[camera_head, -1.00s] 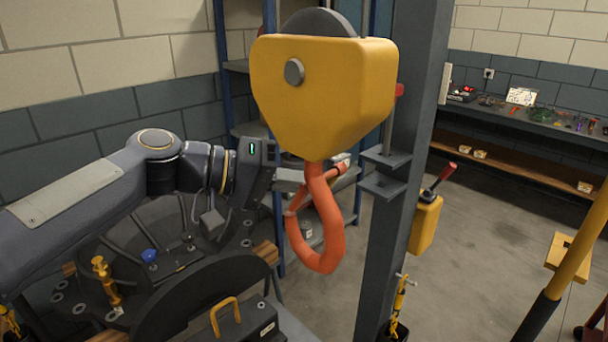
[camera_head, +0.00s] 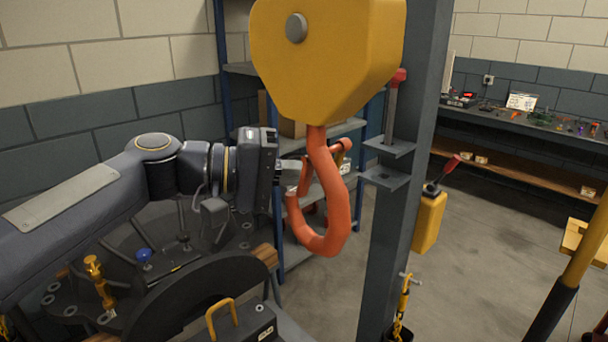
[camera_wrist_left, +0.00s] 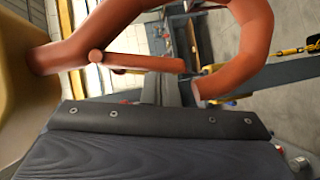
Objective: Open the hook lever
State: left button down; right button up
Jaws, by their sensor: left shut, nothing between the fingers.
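An orange-red crane hook (camera_head: 338,200) hangs below a yellow block (camera_head: 330,60) in the middle of the head view. Its lever, a thin straight orange bar (camera_wrist_left: 140,62), crosses the hook's mouth in the wrist view. The lever's free end is close to the hook tip (camera_wrist_left: 205,92), with a small gap showing between them. My left gripper (camera_head: 292,177) comes in from the left with its fingers shut and empty, close to the hook's tip side. Whether it touches the lever cannot be told. My right gripper is out of view.
A dark steel post (camera_head: 405,200) with small brackets stands just right of the hook. A blue-framed shelf (camera_head: 300,205) is behind it. A dark round fixture (camera_head: 215,290) lies below my arm. The floor (camera_head: 480,240) at the right has open room.

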pick_arm(q)
jog(key=b+v, duration=0.1)
jog(key=v, duration=0.7)
jog(key=shift+b, duration=0.35)
